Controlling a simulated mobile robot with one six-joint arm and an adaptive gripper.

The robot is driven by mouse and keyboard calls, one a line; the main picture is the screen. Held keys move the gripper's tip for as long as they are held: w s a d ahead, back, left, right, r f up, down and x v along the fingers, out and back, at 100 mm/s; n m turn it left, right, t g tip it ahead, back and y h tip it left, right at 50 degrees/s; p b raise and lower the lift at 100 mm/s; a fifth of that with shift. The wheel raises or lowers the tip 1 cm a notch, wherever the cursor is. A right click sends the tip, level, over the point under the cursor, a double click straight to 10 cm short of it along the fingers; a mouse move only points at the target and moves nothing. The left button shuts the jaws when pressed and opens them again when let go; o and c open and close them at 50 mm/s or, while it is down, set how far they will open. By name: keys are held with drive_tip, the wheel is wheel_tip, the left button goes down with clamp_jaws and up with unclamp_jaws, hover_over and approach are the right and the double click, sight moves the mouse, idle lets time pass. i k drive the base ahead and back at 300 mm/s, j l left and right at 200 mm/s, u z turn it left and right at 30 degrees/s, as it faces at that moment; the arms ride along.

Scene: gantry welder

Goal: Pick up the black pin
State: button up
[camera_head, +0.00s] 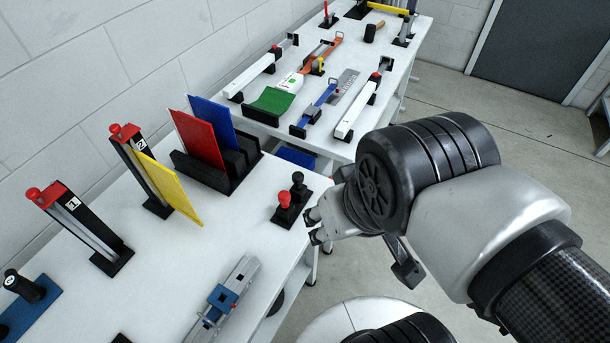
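A black pin (298,182) with a round knob stands upright in a small black holder (297,213) near the right edge of the near table. A red pin (284,200) stands beside it in the same holder. My gripper (315,227) is just to the right of and below the holder in the picture, by the table edge. Its two fingertips are apart with nothing between them, and it does not appear to touch either pin. Another dark upright peg (24,287) with a light top stands on a blue base at the far left.
A black rack (207,177) holds red (197,138) and blue (213,120) plates, with a yellow plate (168,187) leaning nearby. Numbered red-topped posts stand left. A metal fixture (224,300) lies in front. A second table behind holds several tools.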

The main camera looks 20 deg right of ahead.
sight(299, 177)
drive_tip(key=u, duration=1.4)
drive_tip(key=k+l+z, duration=0.1)
drive_tip(key=l+z, duration=0.2)
drive_tip(key=z, duration=0.2)
drive_tip(key=k+l+z, duration=0.1)
drive_tip(key=l+z, duration=0.2)
drive_tip(key=z, duration=0.2)
drive_tip(key=i+l+u, duration=0.15)
drive_tip(key=l, duration=0.2)
drive_tip(key=i+l+u, duration=0.15)
drive_tip(key=l, duration=0.2)
drive_tip(key=i+l+u, duration=0.2)
drive_tip(key=l, duration=0.15)
